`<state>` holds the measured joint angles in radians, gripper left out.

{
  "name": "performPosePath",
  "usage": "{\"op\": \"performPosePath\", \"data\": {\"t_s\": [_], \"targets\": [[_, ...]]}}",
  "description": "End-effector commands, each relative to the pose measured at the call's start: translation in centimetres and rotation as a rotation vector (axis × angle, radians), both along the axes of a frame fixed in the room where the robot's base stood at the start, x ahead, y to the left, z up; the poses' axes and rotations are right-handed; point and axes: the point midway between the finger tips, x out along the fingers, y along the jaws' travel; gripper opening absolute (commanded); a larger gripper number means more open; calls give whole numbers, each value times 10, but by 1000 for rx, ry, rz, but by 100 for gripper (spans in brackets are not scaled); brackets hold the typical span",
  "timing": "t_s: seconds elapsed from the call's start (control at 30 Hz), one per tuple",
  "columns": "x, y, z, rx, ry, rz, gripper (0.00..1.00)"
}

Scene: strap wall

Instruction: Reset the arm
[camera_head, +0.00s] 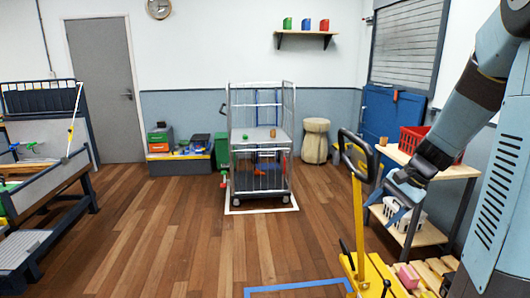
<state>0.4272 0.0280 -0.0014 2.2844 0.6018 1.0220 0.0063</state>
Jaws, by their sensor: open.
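My arm comes in from the upper right and bends down toward the lower middle right. My gripper (387,207) hangs at its end, open, with nothing seen between its fingers. In the picture it lies over the left side of the wooden shelf rack (440,170), just right of the yellow pallet truck's handle (358,155). I cannot tell whether it touches either one.
A wire roll cage (262,140) stands on a white floor outline at the back. A red basket (413,139) and a white basket (403,212) sit on the rack. The middle wooden floor (170,240) is clear.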

Motion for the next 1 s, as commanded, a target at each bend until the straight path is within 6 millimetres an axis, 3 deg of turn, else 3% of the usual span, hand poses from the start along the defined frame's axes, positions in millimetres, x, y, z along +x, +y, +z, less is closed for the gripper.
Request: {"op": "performPosePath", "data": {"t_s": [0.1,0.5,1.0], "targets": [[-18,17,22,-81,-52,90,65],[-80,55,76,-346,-233,354,65],[-155,73,120,-649,-488,607,65]]}}
